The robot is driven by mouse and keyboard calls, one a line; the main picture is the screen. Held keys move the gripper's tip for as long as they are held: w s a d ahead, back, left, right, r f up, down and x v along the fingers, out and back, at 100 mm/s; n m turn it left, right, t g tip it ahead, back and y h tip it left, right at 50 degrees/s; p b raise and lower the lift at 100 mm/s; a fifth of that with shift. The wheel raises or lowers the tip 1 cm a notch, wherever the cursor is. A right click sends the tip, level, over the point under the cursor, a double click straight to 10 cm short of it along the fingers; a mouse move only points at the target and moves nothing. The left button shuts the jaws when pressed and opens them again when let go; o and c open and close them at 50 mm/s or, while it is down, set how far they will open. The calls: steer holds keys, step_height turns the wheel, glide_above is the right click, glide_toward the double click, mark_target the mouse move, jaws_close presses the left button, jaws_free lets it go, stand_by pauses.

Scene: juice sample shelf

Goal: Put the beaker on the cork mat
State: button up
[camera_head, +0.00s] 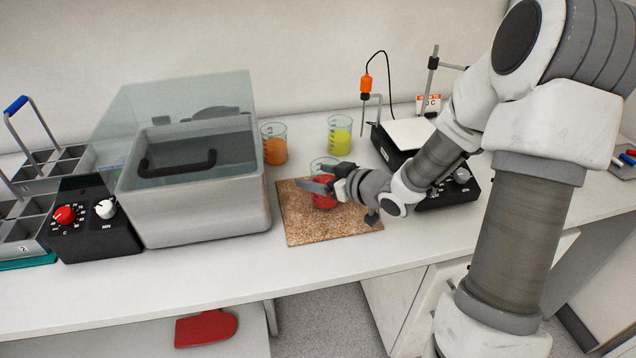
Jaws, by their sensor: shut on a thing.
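A glass beaker with red liquid (324,201) is over the back middle of the cork mat (320,230) in the head view. My gripper (319,186) reaches in from the right and is shut on this beaker. The fingers and wrist cover part of it. The beaker looks upright. I cannot tell whether its base touches the mat. The mat lies flat on the white bench, and its front part is bare.
A beaker with orange liquid (274,151) and one with yellow liquid (340,142) stand behind the mat. A water bath (205,205) is left of it. A hotplate stirrer (408,134) with an orange probe (366,84) is behind right. The bench front is clear.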

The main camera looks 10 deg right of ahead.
steer(key=shift+f, duration=0.35)
steer(key=shift+f, duration=0.1)
steer(key=o, duration=1.4)
steer(key=shift+f, duration=0.1)
steer(key=shift+o, duration=0.2)
steer(key=shift+r, duration=0.25)
steer(key=p+v, duration=0.3)
steer(key=v, duration=0.9)
steer(key=shift+f, duration=0.1)
